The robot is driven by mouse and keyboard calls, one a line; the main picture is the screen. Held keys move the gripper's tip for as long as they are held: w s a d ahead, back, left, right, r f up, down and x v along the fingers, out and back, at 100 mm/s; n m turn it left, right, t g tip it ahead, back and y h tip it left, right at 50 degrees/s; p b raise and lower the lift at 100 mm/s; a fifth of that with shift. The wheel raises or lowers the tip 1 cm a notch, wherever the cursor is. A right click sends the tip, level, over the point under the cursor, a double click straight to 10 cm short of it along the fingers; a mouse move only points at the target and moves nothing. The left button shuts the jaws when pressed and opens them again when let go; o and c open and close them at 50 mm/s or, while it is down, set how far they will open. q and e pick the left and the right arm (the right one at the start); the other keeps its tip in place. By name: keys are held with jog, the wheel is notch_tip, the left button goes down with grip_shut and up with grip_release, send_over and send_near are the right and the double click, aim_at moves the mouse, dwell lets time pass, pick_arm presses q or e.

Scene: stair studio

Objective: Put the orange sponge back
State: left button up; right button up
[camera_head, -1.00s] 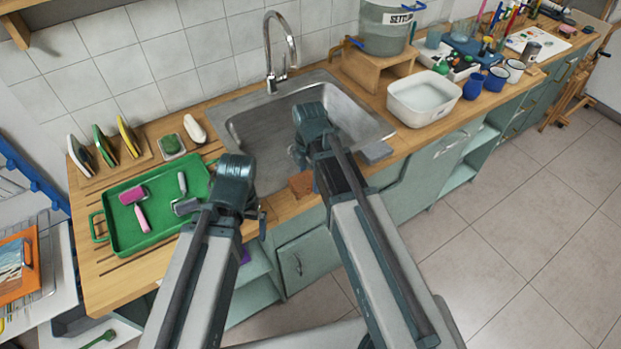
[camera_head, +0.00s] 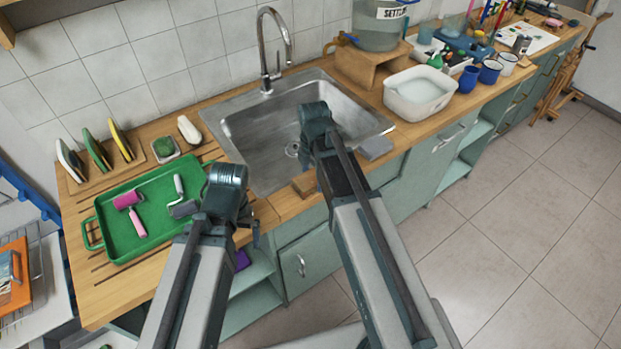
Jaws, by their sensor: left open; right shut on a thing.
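A brownish-orange block, which looks like the orange sponge (camera_head: 304,185), shows at the front edge of the sink, just below my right gripper (camera_head: 303,166). My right gripper is shut on it; the arm hides much of the grip. My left gripper (camera_head: 250,228) is open over the counter's front edge, between the green tray and the sink. Its fingers are mostly hidden behind its own wrist. A slotted wooden rack (camera_head: 104,170) at the back left holds several upright pads with white, green and yellow faces.
The green tray (camera_head: 150,246) holds a pink roller (camera_head: 129,201) and a grey roller (camera_head: 181,208). A green scrubber dish (camera_head: 166,149) and a white soap-like piece (camera_head: 189,130) lie behind it. The metal sink (camera_head: 262,130) looks empty. A white basin (camera_head: 420,95) stands to its right.

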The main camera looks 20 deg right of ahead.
aim_at(312, 177)
jog(key=shift+f, duration=0.1)
jog(key=o, duration=1.1)
jog(key=shift+a, duration=0.1)
jog(key=shift+c, duration=0.2)
notch_tip(312, 177, up, 12)
jog(key=p, duration=1.2)
jog(key=shift+r, duration=0.2)
jog(key=shift+f, duration=0.25)
notch_tip(312, 177, down, 12)
jog(key=b, duration=1.2)
jog(key=shift+r, duration=0.1)
jog(key=shift+r, duration=0.2)
